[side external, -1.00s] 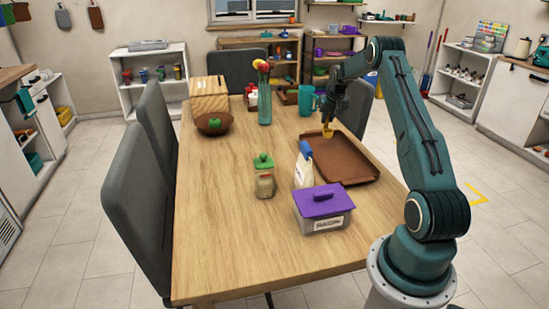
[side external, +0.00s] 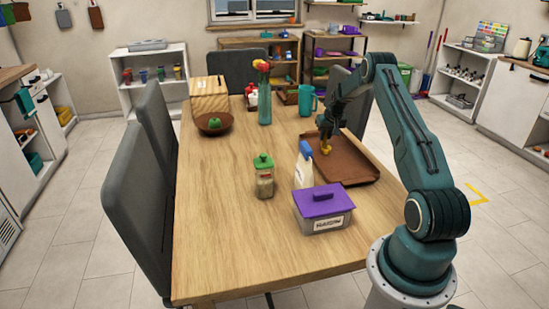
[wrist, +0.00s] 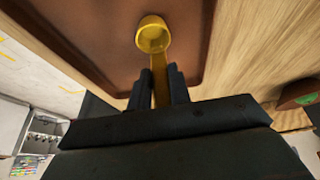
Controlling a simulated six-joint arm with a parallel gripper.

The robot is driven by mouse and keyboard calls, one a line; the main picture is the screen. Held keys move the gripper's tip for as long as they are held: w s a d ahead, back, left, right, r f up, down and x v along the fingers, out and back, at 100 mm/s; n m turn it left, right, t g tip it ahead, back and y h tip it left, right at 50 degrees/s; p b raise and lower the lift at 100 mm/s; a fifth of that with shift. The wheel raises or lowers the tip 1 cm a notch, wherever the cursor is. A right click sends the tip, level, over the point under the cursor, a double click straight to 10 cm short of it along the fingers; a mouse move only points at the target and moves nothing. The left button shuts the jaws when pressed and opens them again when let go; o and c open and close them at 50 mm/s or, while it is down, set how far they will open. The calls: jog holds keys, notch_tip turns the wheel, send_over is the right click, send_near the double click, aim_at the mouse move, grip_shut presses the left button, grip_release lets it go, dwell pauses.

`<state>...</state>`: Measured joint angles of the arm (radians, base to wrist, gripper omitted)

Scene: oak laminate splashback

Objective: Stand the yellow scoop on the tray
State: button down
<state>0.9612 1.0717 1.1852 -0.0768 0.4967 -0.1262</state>
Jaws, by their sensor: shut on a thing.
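The yellow scoop (side external: 326,146) is at the far left part of the brown tray (side external: 345,170) in the side view. In the wrist view the scoop (wrist: 153,36) shows its round cup beyond my fingertips, with its handle running back between them. My gripper (side external: 327,130) is shut on the scoop's handle, and the fingers (wrist: 160,85) show on both sides of it in the wrist view. The cup hangs below the fingers, over the tray (wrist: 100,40). I cannot tell whether it touches the tray surface.
A white bottle with a blue cap (side external: 303,165), a purple-lidded box (side external: 323,210) and a green-lidded jar (side external: 264,178) stand left of the tray. A teal mug (side external: 307,100) and a flower vase (side external: 264,100) stand behind. The table's left front (side external: 220,240) is clear.

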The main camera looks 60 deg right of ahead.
jog(key=shift+f, duration=0.15)
jog(key=c, duration=1.3)
grip_release()
jog(key=shift+s+a+r, duration=0.1)
jog(key=shift+s+r, duration=0.05)
jog(key=shift+r, duration=0.55)
jog(key=v, duration=1.1)
jog(key=shift+f, duration=0.1)
